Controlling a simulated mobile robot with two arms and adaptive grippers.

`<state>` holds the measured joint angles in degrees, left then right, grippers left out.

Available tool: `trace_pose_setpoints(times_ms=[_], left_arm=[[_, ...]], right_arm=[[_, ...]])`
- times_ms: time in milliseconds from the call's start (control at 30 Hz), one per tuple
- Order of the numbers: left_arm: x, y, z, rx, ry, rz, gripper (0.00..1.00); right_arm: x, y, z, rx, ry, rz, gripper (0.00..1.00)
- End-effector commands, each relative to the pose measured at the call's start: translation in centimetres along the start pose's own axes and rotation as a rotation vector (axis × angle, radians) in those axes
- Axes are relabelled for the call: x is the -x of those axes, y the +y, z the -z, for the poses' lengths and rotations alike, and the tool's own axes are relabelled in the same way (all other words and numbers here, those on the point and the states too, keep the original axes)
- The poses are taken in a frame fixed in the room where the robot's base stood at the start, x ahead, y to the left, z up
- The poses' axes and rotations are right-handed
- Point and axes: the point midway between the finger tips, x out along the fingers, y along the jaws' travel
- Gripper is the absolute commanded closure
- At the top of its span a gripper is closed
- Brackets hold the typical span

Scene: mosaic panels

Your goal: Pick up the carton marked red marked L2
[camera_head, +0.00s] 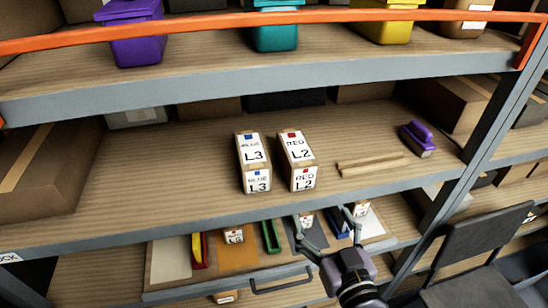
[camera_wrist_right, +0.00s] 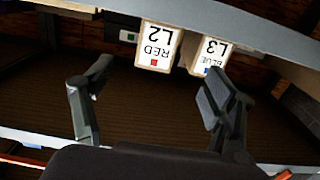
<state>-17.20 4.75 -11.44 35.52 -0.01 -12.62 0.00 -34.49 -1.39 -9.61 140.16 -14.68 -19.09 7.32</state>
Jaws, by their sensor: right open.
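The carton marked RED L2 (camera_head: 299,160) stands on the middle shelf, a white-labelled box with a small red square on top. The similar carton marked BLUE L3 (camera_head: 253,163) stands just to its left. My right gripper (camera_head: 323,216) is open and empty, in front of and below the shelf's front edge, near the cartons. In the right wrist view, the L2 carton (camera_wrist_right: 158,45) appears upside down above the gap between the open fingers (camera_wrist_right: 158,76). The L3 carton (camera_wrist_right: 208,55) is partly behind the right-hand finger. My left gripper is not in view.
Two wooden strips (camera_head: 372,163) and a purple brush (camera_head: 417,138) lie right of the cartons. A large cardboard box (camera_head: 40,180) is at the left. The shelf's grey front edge (camera_head: 150,233) runs between gripper and cartons. A drawer (camera_head: 282,284) with small items is below.

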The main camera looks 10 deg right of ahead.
Motion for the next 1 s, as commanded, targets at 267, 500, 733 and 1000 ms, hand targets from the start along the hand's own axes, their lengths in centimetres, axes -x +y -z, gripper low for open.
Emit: trace_pose_setpoints(times_ms=[267,500,733,1000], left_arm=[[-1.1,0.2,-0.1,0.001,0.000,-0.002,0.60],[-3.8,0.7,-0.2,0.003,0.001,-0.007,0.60],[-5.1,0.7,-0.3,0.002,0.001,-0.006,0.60],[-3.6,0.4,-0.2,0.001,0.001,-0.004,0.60]], right_arm=[[-0.4,0.6,2.7,-0.004,0.056,-0.014,0.22],[-3.3,0.6,2.7,-0.005,0.057,-0.013,0.22],[-6.4,0.6,3.1,-0.004,0.055,-0.013,0.22],[-10.8,0.7,3.6,-0.004,0.050,-0.013,0.22]])
